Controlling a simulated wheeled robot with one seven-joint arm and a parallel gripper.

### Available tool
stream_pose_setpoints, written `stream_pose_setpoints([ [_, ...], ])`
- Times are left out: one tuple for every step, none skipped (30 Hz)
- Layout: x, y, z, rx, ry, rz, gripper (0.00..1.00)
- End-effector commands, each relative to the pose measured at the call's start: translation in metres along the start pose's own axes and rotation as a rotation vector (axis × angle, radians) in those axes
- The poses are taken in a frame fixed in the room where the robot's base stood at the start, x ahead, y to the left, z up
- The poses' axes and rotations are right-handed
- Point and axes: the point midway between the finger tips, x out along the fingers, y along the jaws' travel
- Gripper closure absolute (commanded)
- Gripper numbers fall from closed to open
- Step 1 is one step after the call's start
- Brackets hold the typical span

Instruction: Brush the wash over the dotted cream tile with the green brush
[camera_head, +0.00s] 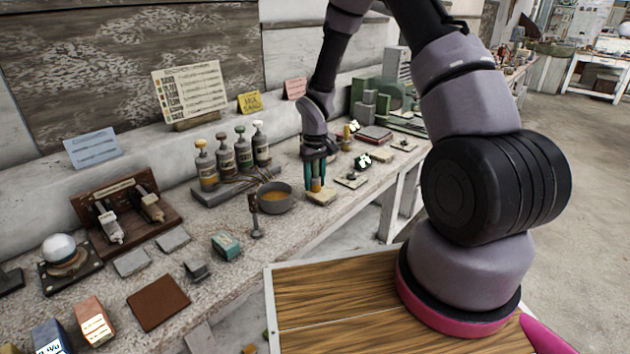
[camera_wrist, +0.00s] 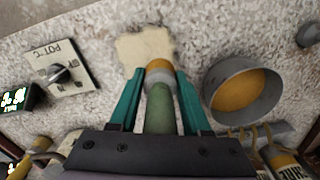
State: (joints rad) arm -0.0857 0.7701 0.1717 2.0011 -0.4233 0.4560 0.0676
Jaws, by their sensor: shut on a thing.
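My gripper (camera_head: 316,172) is shut on the green brush, its two teal fingers on either side of the handle. The green brush (camera_wrist: 159,108) shows in the wrist view with its orange-brown head pointing toward the cream tile (camera_wrist: 143,46). The head overlaps the tile's near edge in that view; I cannot tell whether it touches. In the head view the cream tile (camera_head: 321,198) lies on the bench just under the gripper. Its dots cannot be made out. A grey pot (camera_wrist: 210,88) of orange wash (camera_wrist: 245,92) stands beside the tile.
A row of capped bottles (camera_head: 243,152) stands behind the pot (camera_head: 264,205). In the wrist view a dial plate (camera_wrist: 55,73) marked POT °C lies left of the tile. Small boards (camera_head: 351,181) lie to the right along the bench. A small stand (camera_head: 256,226) is in front of the pot.

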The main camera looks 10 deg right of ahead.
Motion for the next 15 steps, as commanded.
stream_pose_setpoints([
  [0.0008,0.0000,0.0000,0.000,0.000,0.000,1.00],
  [0.0013,0.0000,0.0000,0.000,0.000,0.000,1.00],
  [0.0021,0.0000,0.0000,0.000,0.000,0.000,1.00],
  [0.0027,0.0000,0.0001,0.000,-0.001,0.000,1.00],
  [0.0034,0.0000,0.0001,0.000,-0.001,0.000,1.00],
  [0.0042,0.0000,0.0001,0.000,-0.001,0.000,1.00],
  [0.0048,0.0000,0.0001,0.000,-0.001,0.000,1.00],
  [0.0055,0.0000,0.0000,0.000,-0.001,0.000,1.00],
  [0.0063,-0.0001,0.0000,0.000,0.000,0.000,1.00],
  [0.0069,0.0000,0.0000,0.000,0.000,0.000,1.00],
  [0.0075,-0.0001,-0.0001,0.000,0.000,0.000,1.00],
  [0.0083,-0.0001,-0.0001,0.000,0.000,0.000,1.00],
  [0.0088,-0.0001,-0.0001,-0.001,0.000,0.000,1.00],
  [0.0094,-0.0001,-0.0002,-0.001,0.000,0.000,1.00],
  [0.0101,-0.0001,-0.0002,-0.001,0.000,0.000,1.00],
])
